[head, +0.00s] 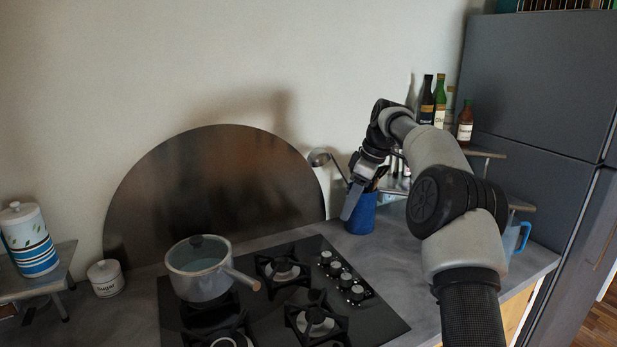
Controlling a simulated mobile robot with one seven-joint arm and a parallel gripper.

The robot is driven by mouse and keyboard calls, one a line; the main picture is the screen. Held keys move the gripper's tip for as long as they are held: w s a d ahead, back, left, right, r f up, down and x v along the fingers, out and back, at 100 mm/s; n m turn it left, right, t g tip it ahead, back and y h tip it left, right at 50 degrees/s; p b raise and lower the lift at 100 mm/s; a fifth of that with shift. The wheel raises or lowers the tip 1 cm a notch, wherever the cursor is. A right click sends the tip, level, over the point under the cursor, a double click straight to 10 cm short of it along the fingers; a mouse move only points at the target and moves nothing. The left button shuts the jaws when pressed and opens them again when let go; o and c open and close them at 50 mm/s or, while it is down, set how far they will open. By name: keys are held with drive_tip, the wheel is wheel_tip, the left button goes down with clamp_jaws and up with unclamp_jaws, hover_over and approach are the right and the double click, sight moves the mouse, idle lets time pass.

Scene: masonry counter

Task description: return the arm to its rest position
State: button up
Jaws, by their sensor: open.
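My gripper (354,200) shows at the end of my arm, right of the picture's middle, with its fingers pointing down. Its fingers are open and I see nothing held between them. It is in front of a blue utensil holder (362,217), which it partly hides. A ladle (319,158) leans out of the holder to the left. I cannot tell whether the fingers touch the holder. My arm reaches up from the lower right and bends toward the holder.
A glass-lidded pot (199,268) stands on the black gas hob (378,325), its handle pointing right. Bottles (439,101) stand on a small shelf behind my arm. A blue jug (516,238) and a grey fridge (545,85) are at right. Canisters (29,240) stand at left.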

drive_tip(key=s+a+r+m+t+h+p, duration=0.1)
drive_tip(key=s+a+r+m, duration=0.2)
drive_tip(key=s+r, duration=0.55)
drive_tip(key=s+a+r+m+t+h, duration=0.15)
drive_tip(key=s+r, duration=0.45)
drive_tip(key=s, duration=0.6)
drive_tip(key=s+d+f+m, duration=0.1)
drive_tip(key=s+f+m, duration=0.2)
drive_tip(key=s, duration=0.8)
drive_tip(key=s+d+f+m+t+p, duration=0.1)
drive_tip(key=s+f+m, duration=0.3)
drive_tip(key=s, duration=0.8)
drive_tip(key=shift+s+f+m+p, duration=0.2)
drive_tip(key=shift+m+p, duration=0.1)
drive_tip(key=shift+m, duration=0.25)
drive_tip(key=shift+w+h, duration=0.1)
drive_tip(key=shift+h, duration=0.15)
clamp_jaws()
